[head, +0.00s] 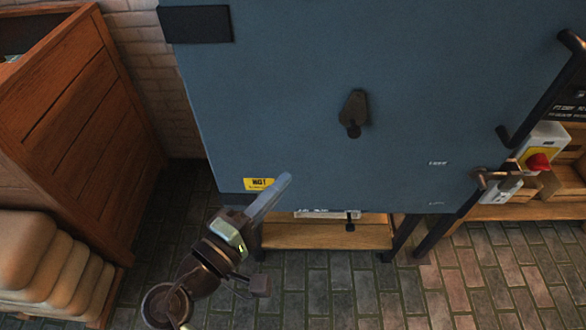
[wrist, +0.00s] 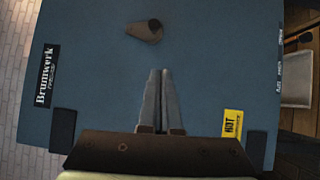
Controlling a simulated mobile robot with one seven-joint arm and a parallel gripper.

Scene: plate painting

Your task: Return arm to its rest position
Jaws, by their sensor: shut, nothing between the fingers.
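My gripper (head: 283,181) shows in the head view at the lower centre-left, in front of the lower edge of a large blue cabinet (head: 290,80). In the wrist view my gripper (wrist: 159,74) points at the same blue panel (wrist: 90,60), with its two grey fingers together and nothing between them. A dark knob or handle (head: 354,112) sits on the panel, above and to the right of the gripper in the head view. Whether the fingers touch the panel I cannot tell.
A wooden crate (head: 70,120) and stacked tan sacks (head: 60,270) stand at the left. A wooden shelf (head: 325,235) lies under the cabinet. A box with a red button (head: 538,163) is at the right. The brick floor (head: 340,295) in front is clear.

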